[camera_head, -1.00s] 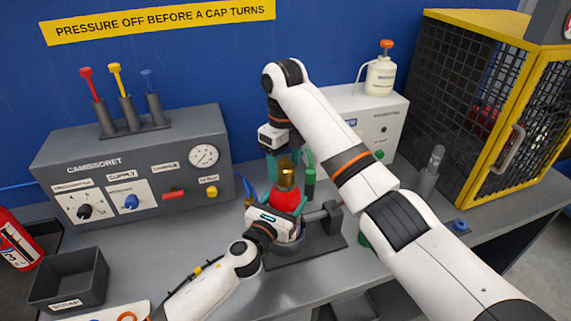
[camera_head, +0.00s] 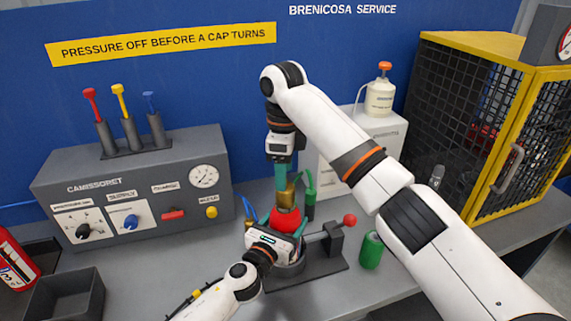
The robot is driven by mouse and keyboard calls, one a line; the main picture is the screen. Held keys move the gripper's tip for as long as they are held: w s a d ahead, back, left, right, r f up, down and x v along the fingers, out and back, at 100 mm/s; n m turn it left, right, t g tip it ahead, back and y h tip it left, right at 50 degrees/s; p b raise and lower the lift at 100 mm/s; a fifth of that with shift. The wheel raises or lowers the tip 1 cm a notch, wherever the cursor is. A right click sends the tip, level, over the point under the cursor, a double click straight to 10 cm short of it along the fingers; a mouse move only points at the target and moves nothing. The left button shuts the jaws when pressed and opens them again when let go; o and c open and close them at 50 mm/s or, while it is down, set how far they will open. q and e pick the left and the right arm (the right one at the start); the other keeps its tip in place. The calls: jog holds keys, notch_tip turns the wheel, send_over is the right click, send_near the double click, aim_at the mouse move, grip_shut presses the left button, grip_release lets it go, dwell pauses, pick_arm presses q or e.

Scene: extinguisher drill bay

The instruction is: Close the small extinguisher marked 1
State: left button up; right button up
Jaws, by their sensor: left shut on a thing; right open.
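A small red extinguisher (camera_head: 285,219) with a brass top (camera_head: 283,199) stands upright in a dark clamp stand (camera_head: 323,268) on the bench. No number is readable on it. My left gripper (camera_head: 284,227) is shut on the red body from the front, hiding its lower part. My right gripper (camera_head: 282,186) is open and points down, its teal fingers at the brass top. I cannot tell whether they touch it.
A grey panel (camera_head: 125,210) with knobs and a gauge stands left. Green fittings (camera_head: 309,190) rise behind the extinguisher, and a green can (camera_head: 371,250) stands right of the stand. A dark bin (camera_head: 65,300) is front left; a yellow-framed cage (camera_head: 520,130) is right.

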jog(key=n, duration=0.4)
jog(key=shift+r+n, duration=0.15)
jog(key=shift+n, duration=0.15)
jog(key=n, duration=0.6)
jog(key=shift+a+r+n, duration=0.15)
jog(key=shift+r+n, duration=0.05)
jog(key=shift+n, duration=0.1)
jog(key=n, duration=0.4)
jog(key=shift+r, duration=0.1)
jog(key=n, duration=0.4)
jog(key=shift+n, duration=0.4)
jog(key=n, duration=0.4)
jog(key=shift+r, duration=0.1)
jog(key=n, duration=0.6)
jog(key=shift+r+n, duration=0.1)
jog(key=shift+n, duration=0.2)
jog(key=n, duration=0.6)
jog(key=shift+d, duration=0.2)
jog(key=n, duration=0.5)
jog(key=shift+d, duration=0.1)
